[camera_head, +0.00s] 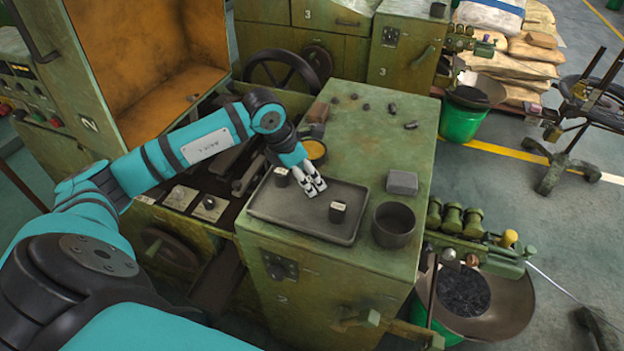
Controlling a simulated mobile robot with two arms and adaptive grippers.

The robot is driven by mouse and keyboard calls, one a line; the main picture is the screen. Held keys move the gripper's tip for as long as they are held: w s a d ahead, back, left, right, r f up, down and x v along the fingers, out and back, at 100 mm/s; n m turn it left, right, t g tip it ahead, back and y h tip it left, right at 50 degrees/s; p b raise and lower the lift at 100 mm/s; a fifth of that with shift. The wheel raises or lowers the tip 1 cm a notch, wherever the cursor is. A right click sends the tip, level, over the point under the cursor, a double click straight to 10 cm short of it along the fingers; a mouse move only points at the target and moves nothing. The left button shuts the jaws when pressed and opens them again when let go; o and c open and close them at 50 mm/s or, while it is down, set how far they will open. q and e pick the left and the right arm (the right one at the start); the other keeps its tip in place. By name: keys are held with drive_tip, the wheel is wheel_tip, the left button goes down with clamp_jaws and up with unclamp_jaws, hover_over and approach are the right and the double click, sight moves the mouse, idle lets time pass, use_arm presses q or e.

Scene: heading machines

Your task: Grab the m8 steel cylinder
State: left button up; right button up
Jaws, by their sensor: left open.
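Two small dark cylinders with pale tops stand upright on a grey tray (277,207) on the green machine top. One cylinder (281,177) is at the tray's back left, the other cylinder (338,212) at its front right. Their labels are too small to read, so I cannot tell which is the m8 one. My left gripper (314,188) is open and empty above the tray, between the two cylinders, pointing down towards the front right one. It appears apart from both. My right gripper is not in view.
A dark round cup (393,226) and a grey block (402,182) stand right of the tray. Several small dark pieces (392,108) lie at the back of the top. A yellow-topped round container (314,150) is behind my gripper. The middle of the top is clear.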

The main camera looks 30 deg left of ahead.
use_arm(q)
drive_tip(key=shift+x, duration=1.2)
drive_tip(key=shift+r, duration=0.1)
clamp_jaws()
